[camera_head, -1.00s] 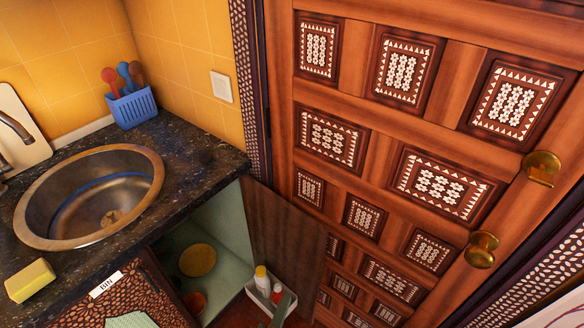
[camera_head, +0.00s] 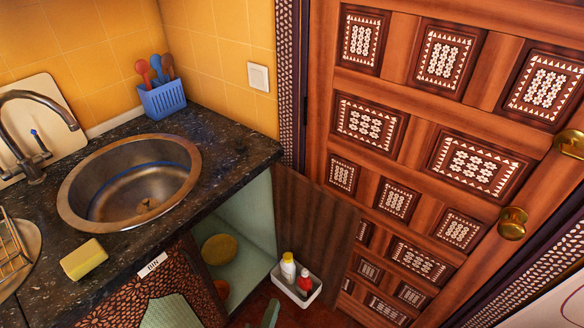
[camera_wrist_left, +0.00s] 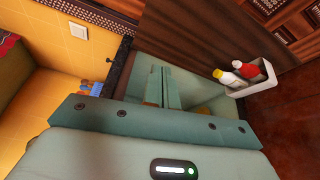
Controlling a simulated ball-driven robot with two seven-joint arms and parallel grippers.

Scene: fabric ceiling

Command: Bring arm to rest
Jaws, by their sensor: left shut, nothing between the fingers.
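My left gripper (camera_head: 268,315) shows only as a small teal piece at the bottom edge of the head view, in front of the open cabinet. In the left wrist view, its two teal fingers (camera_wrist_left: 163,88) are together with nothing between them. They show against the open sink cabinet and are apart from the white door caddy. Most of the left arm is out of the head view. My right gripper is in neither view.
The open cabinet door (camera_head: 312,225) carries a white caddy (camera_head: 297,287) with bottles close by. The dark counter (camera_head: 215,160) holds a sink (camera_head: 130,180), a yellow sponge (camera_head: 84,259) and a blue utensil basket (camera_head: 162,100). A closed wooden door (camera_head: 410,150) stands at right.

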